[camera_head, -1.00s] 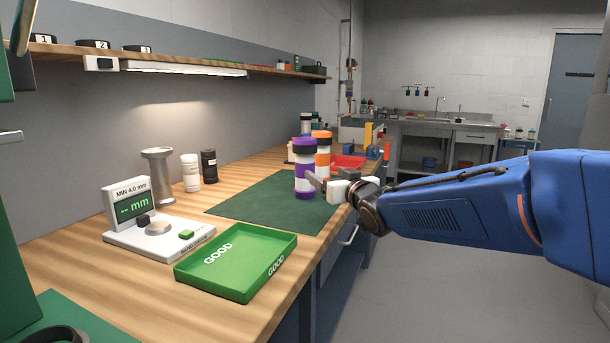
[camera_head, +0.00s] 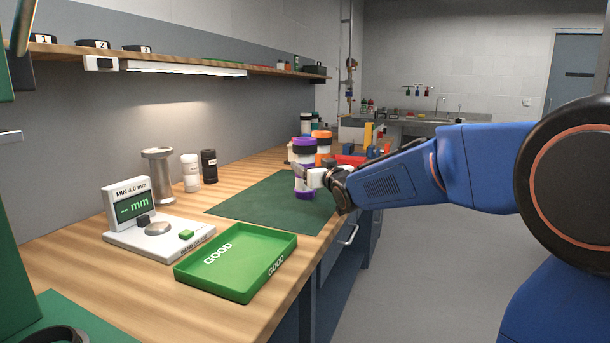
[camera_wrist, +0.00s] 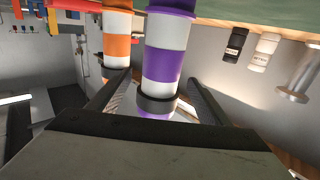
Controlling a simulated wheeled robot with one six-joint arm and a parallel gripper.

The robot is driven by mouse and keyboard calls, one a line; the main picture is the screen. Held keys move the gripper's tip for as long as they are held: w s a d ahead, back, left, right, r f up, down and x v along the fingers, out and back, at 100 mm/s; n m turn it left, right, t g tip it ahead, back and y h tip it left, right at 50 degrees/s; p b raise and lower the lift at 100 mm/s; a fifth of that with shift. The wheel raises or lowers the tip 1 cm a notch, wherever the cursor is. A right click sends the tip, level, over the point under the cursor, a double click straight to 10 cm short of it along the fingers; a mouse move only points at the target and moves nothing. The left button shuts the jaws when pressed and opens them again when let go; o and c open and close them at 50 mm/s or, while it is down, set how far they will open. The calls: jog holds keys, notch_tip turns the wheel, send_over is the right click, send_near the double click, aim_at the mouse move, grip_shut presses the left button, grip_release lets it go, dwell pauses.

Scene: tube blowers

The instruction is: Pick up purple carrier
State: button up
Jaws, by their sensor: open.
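The purple carrier (camera_head: 302,143) is a white and purple cylinder with a black band near its top. It stands upright on the dark green mat (camera_head: 250,205). In the head view my gripper (camera_head: 311,177) is at its side and hides part of its middle. In the wrist view, which is turned over, the purple carrier (camera_wrist: 166,66) lies between the two fingers of my gripper (camera_wrist: 156,82), one on each side. The fingers are open, and I cannot tell whether either touches the carrier.
An orange carrier (camera_head: 322,137) stands close behind the purple one; in the wrist view it is near the left finger (camera_wrist: 117,22). A red tray (camera_head: 350,159) is farther back. A green GOOD tray (camera_head: 275,250) and a gauge (camera_head: 160,238) stand in front. The mat's left part is clear.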

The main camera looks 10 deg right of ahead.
jog(key=shift+w+a, duration=0.25)
jog(key=shift+w, duration=1)
jog(key=shift+w+a, duration=0.2)
jog(key=shift+w, duration=1)
jog(key=c, duration=1.3)
